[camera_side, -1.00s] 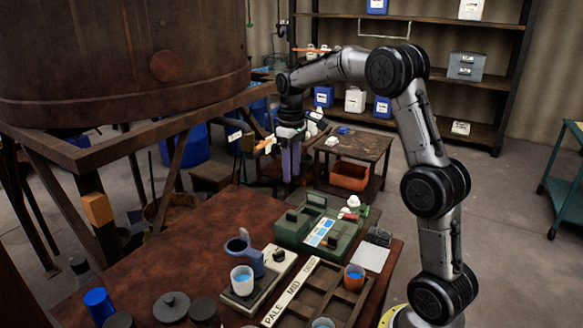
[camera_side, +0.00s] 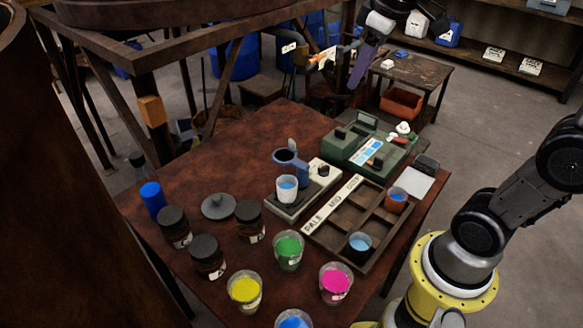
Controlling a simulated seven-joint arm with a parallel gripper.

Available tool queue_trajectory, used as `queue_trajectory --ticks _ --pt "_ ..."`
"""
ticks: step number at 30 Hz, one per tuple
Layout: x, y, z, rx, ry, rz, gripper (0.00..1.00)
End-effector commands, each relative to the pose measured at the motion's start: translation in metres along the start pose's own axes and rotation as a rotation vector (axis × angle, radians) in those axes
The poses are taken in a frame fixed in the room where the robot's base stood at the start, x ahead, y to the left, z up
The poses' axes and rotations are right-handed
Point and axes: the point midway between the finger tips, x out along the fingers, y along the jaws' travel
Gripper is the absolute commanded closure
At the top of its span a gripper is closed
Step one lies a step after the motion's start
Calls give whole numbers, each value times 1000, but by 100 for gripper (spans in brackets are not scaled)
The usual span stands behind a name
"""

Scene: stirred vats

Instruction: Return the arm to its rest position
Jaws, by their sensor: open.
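My gripper (camera_side: 356,68) is in the air near the top of the side view, above and behind the far edge of the brown table (camera_side: 225,155). Its purple fingers point downward. It appears to hold nothing, and it touches nothing on the table. My arm rises from the yellow-ringed base at lower right, and its upper part is cut off by the frame's edge.
The table bears a green box (camera_side: 345,150), a PALE-MID tray (camera_side: 335,235) with cups, a white cup of blue (camera_side: 287,189), dark jars (camera_side: 173,226), and yellow (camera_side: 244,290), green (camera_side: 288,250) and pink (camera_side: 335,283) cups. A vat frame (camera_side: 150,110) stands left.

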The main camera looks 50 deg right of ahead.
Motion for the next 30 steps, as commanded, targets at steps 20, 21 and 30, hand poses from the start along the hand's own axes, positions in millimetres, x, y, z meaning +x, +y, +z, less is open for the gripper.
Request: queue_trajectory --ticks 20,21,30 --pt "34 -81 142 199 185 -34 56" --pt "34 -81 142 203 184 -34 56" --pt "34 -81 141 201 183 -34 56"
